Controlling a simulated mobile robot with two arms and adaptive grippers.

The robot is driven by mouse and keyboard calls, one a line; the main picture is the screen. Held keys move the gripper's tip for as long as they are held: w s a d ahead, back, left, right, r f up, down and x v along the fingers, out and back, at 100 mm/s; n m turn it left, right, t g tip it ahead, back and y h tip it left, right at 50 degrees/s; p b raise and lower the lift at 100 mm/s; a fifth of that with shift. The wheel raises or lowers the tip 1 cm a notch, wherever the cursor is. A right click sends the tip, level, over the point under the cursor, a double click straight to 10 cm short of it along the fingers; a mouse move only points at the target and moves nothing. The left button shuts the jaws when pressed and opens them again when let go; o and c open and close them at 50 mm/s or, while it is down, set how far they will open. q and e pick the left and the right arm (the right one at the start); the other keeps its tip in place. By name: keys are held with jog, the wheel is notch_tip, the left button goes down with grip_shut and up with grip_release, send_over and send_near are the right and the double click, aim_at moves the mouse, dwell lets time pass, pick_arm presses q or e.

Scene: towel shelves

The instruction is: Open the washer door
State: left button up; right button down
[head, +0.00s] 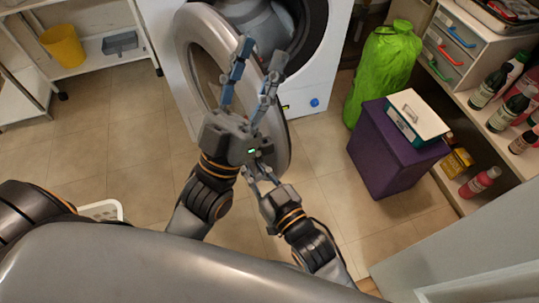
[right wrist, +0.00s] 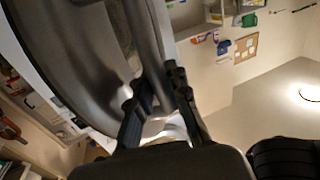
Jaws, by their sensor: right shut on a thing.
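The white washer (head: 324,62) stands at the top middle of the head view, its dark drum opening (head: 312,25) partly showing. Its round grey door (head: 192,30) is swung out toward me, left of the opening. My left gripper (head: 262,56) is open in front of the door, fingers pointing up the picture; it hides part of the door. My right gripper (head: 261,174) is low by the door's near edge. In the right wrist view its fingers (right wrist: 158,92) are shut on the rim of the door (right wrist: 75,50).
A purple box (head: 385,155) with a white-lidded case on it and a green bag (head: 385,65) stand to the right. Shelves with bottles (head: 515,105) line the right side. A rack with a yellow bucket (head: 63,46) is upper left. The floor at left is mostly clear.

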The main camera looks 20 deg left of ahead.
pick_arm(q)
jog(key=w+f+g+y+p, duration=0.1)
jog(key=w+f+g, duration=0.3)
jog(key=f, duration=0.1)
jog(key=shift+w+d+f+g, duration=0.3)
pick_arm(e)
jog(key=s+a, duration=0.9)
jog(key=a, duration=0.1)
jog(key=shift+s+a+f, duration=0.2)
jog(key=c, duration=1.4)
grip_release()
jog(key=shift+c, duration=0.2)
pick_arm(q)
jog(key=shift+s+r, duration=0.1)
pick_arm(e)
jog(key=shift+o, duration=0.7)
jog(key=shift+r, duration=0.15)
pick_arm(q)
jog(key=shift+y, duration=0.4)
pick_arm(e)
jog(key=v, duration=1.2)
